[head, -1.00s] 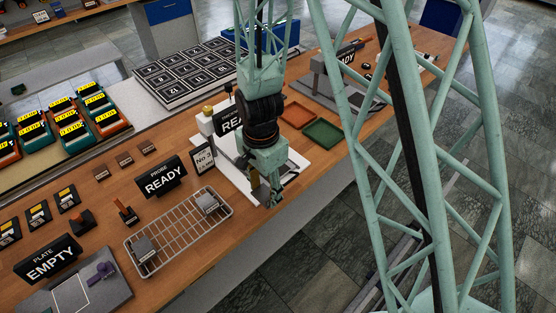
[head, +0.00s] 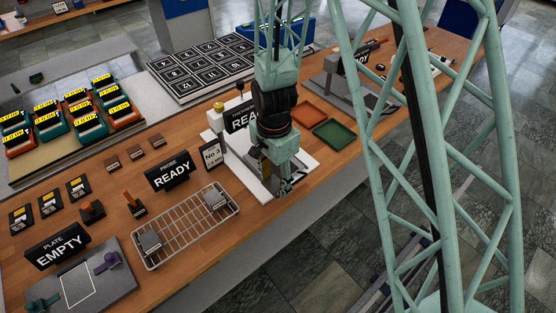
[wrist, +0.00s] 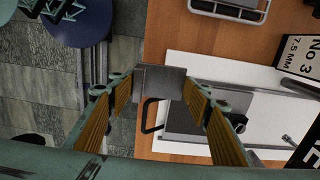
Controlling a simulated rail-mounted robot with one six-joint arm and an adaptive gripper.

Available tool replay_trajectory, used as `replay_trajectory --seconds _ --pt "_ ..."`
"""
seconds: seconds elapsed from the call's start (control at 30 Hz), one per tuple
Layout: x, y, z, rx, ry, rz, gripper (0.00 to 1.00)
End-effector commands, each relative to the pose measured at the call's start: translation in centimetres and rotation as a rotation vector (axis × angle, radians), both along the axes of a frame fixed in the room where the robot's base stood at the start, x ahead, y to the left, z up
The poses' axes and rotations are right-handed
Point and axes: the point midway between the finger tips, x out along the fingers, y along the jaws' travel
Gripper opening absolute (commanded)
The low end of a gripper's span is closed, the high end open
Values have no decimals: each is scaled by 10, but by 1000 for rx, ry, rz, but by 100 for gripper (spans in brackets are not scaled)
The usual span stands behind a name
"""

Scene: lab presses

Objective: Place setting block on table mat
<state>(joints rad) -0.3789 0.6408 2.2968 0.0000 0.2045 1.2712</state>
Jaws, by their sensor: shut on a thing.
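My gripper (head: 282,184) is low over the front part of a white board at the table's front edge. In the wrist view my gripper (wrist: 160,92) has its two yellow-padded fingers shut on a grey block (wrist: 160,80), seemingly the setting block. The block is held at the fingertips, over the front edge of the white board (wrist: 192,58); its height above the board is hard to judge. In the head view the arm hides most of the block. I cannot tell for sure which surface is the table mat.
A dark plate with a black handle (wrist: 185,115) lies close to the block. A No 3 card (head: 212,154) and a wire rack (head: 190,228) with two grey blocks stand left. Orange (head: 308,112) and green (head: 334,133) trays lie right. Floor lies beyond the front edge.

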Motion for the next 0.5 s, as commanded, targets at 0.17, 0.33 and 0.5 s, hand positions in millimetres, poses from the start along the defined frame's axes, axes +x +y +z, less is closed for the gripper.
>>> replay_trajectory --seconds 0.17,0.33,0.5 --pt "30 -3 -2 1 -1 -2 30" --pt "57 -6 -5 1 -1 -3 30" --pt "85 -8 -7 0 -1 -1 30"
